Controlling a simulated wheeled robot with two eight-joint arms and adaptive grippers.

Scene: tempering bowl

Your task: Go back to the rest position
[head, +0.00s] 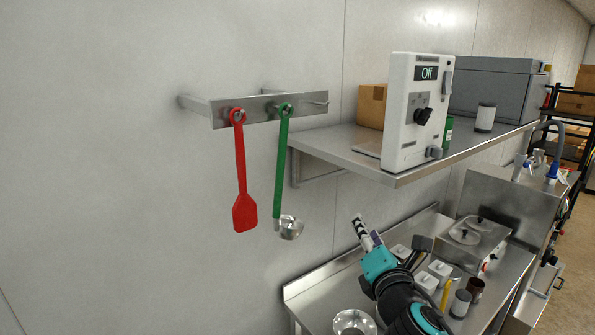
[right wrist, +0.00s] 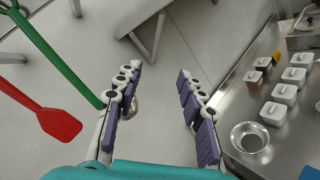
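My right gripper (head: 367,231) is raised over the steel counter in the head view, pointing up and to the left. In the right wrist view its two fingers (right wrist: 160,98) are wide apart with nothing between them. A red spatula (head: 241,175) and a green-handled ladle (head: 282,165) hang from the wall rail, left of the gripper and apart from it. In the right wrist view the red spatula (right wrist: 58,122) and green handle (right wrist: 55,55) are at the left; the ladle's bowl is partly hidden behind the left finger. My left gripper is not in view.
A steel bowl (head: 354,322) and several white lidded containers (head: 439,268) stand on the counter (head: 325,283) near my right arm. A wall shelf (head: 400,178) above holds a white control box (head: 412,105) reading "Off". The wall left of the rail is clear.

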